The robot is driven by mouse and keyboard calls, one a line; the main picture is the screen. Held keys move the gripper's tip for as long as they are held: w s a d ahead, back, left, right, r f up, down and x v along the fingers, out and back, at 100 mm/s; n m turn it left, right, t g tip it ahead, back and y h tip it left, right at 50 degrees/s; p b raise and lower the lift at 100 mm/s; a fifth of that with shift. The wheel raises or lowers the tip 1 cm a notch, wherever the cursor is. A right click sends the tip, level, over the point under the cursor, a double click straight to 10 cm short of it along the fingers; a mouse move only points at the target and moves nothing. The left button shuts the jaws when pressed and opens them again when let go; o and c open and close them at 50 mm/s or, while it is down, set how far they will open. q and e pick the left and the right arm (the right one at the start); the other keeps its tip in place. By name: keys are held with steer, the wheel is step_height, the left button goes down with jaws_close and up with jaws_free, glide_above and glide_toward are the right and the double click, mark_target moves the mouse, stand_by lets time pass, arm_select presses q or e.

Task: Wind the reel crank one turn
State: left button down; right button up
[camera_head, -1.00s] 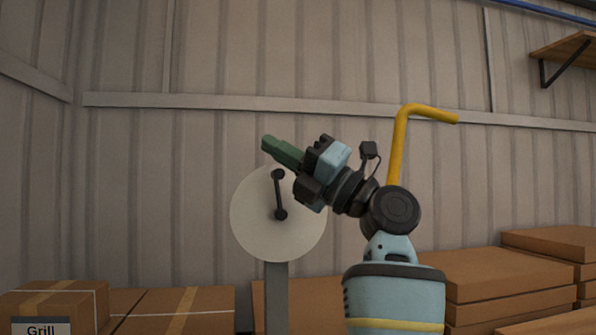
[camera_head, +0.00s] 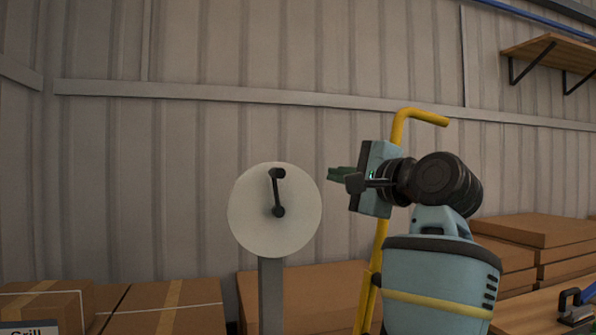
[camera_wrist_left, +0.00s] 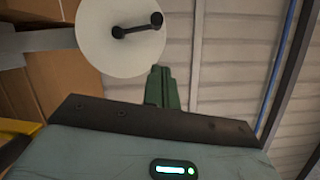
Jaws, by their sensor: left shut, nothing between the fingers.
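The reel (camera_head: 250,222) is a pale round disc on a grey post (camera_head: 271,290), left of centre in the head view. Its black crank (camera_head: 278,195) points up from the hub, with the handle (camera_head: 277,173) near the top rim. My left gripper (camera_head: 332,174) is to the right of the reel, apart from it, with its green fingers shut and empty, pointing left. In the left wrist view the green fingers (camera_wrist_left: 162,88) are together, and the reel (camera_wrist_left: 105,55) and crank (camera_wrist_left: 135,27) show beyond them, to the upper left. My right gripper is out of view.
A yellow bent pole (camera_head: 398,125) stands behind my left arm. Cardboard boxes (camera_head: 165,305) lie low along the corrugated wall, with more stacked at the right (camera_head: 520,232). A wooden shelf (camera_head: 550,50) is at upper right. The space around the crank is clear.

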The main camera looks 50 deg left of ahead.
arm_select(q)
steer(key=a+n+t+p, duration=0.1)
steer(key=a+p, duration=0.2)
steer(key=a, duration=0.7)
steer(key=shift+a+h, duration=0.35)
steer(key=shift+h, duration=0.05)
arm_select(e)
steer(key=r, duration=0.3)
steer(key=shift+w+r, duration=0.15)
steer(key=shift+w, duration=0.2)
arm_select(q)
steer(key=shift+a, duration=0.1)
steer(key=shift+s+a+n, duration=0.15)
steer(key=shift+s+n, duration=0.2)
steer(key=shift+n, duration=0.25)
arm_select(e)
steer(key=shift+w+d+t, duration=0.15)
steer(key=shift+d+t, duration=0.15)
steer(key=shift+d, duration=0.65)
